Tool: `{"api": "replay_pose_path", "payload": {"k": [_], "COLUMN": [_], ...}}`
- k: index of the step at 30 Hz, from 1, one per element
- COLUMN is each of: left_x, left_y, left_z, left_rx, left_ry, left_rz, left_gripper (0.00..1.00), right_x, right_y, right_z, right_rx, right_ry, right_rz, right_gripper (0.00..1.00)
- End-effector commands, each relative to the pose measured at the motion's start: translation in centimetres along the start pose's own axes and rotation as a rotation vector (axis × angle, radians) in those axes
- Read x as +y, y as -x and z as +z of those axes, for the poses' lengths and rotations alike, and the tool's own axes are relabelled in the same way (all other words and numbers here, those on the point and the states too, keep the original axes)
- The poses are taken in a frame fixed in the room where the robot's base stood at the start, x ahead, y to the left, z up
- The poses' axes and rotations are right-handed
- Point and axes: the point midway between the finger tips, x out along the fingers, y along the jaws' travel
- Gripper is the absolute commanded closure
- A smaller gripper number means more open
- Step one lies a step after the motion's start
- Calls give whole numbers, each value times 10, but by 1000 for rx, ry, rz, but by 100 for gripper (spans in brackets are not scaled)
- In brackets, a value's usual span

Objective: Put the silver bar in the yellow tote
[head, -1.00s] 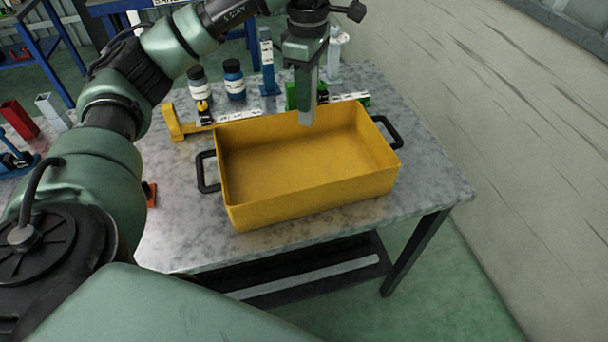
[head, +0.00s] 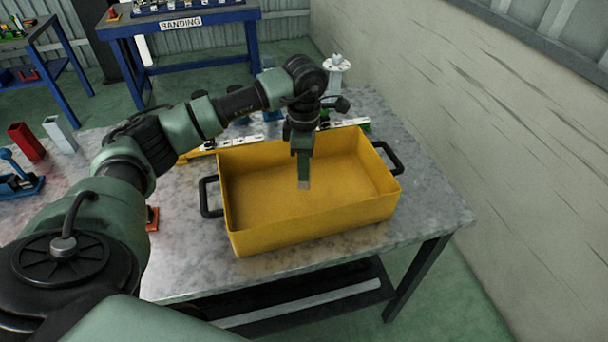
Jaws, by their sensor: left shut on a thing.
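The yellow tote (head: 318,218) stands open and empty-looking on the grey table, with a black handle at each end. My left gripper (head: 303,172) points down over the tote's interior. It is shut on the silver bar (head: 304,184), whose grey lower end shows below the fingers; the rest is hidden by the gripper. The bar's end appears above the tote floor, but the exact gap cannot be told. My right gripper is not in view.
A red block (head: 27,141) and a pale grey block (head: 60,135) stand at the table's left, near a blue fixture (head: 18,180). Yellow and white parts (head: 215,149) lie behind the tote. A wall (head: 480,110) runs along the right.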

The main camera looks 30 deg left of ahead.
Motion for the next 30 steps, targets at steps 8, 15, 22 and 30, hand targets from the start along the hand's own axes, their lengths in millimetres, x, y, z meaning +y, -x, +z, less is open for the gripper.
{"api": "replay_pose_path", "payload": {"k": [8,15,22,30], "left_x": [-1,0,0,0], "left_y": [-37,-44,-48,-46], "left_z": [0,0,0,0], "left_rx": [1,-1,0,0], "left_ry": [1,-1,-1,0], "left_rz": [-4,1,0,-1], "left_gripper": [100,100,70,51], "right_x": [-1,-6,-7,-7], "right_y": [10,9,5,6], "right_z": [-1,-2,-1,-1], "right_rx": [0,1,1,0], "right_ry": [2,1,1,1], "right_rz": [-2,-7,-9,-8], "right_gripper": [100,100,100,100]}}
